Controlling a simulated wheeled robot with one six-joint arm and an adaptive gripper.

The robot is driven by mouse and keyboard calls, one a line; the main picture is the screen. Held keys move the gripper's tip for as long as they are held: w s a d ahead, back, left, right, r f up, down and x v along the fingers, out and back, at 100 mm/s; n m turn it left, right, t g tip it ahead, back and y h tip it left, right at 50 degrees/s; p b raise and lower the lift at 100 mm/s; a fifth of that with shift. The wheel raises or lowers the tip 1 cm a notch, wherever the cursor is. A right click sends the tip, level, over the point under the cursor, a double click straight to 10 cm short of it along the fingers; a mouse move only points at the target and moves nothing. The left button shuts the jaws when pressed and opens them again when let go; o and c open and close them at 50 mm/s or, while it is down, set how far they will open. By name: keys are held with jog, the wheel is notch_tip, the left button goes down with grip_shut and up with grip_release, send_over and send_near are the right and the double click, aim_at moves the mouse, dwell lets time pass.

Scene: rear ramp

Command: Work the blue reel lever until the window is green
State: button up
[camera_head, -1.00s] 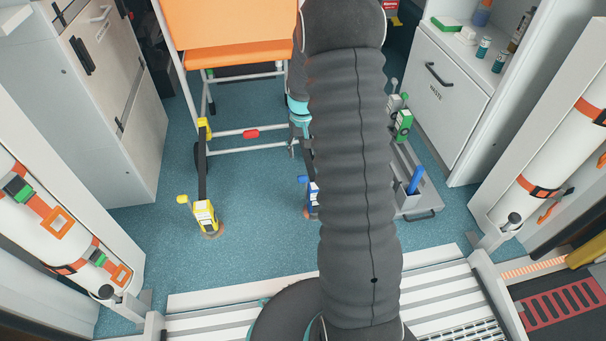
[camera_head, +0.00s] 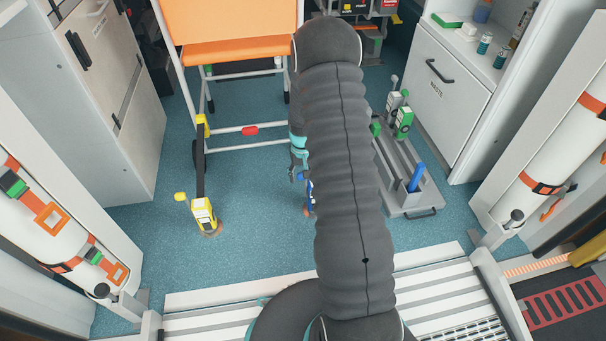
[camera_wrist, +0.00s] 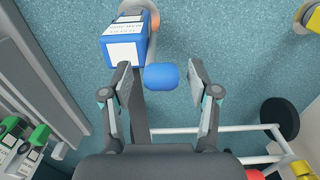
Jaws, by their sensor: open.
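The blue reel (camera_wrist: 125,45) stands on the floor at the top of the wrist view, with white label faces. Its rounded blue lever (camera_wrist: 162,77) sticks out at its lower right. My gripper (camera_wrist: 160,80) is open, one finger on each side of the lever, with a visible gap at least on the right. The left finger is close to the reel body; I cannot tell whether it touches. A dark strap runs down from the reel behind the left finger. I cannot make out the window's colour. In the head view my arm hides most of the blue reel (camera_head: 311,201).
A yellow reel (camera_head: 204,212) stands on the floor to the left. An orange-seated chair (camera_head: 236,52) with a white frame is behind. A grey tray (camera_head: 415,196) with green-marked reels lies to the right. Blue floor between the reels is clear.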

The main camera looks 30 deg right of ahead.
jog(key=shift+f, duration=0.15)
grip_shut()
jog(key=shift+s+a, duration=0.1)
jog(key=shift+s, duration=0.3)
jog(key=s+a+f+b, duration=0.2)
jog(key=s, duration=0.4)
jog(key=shift+s+f, duration=0.2)
jog(key=shift+f, duration=0.1)
dwell(0.5)
dwell(0.4)
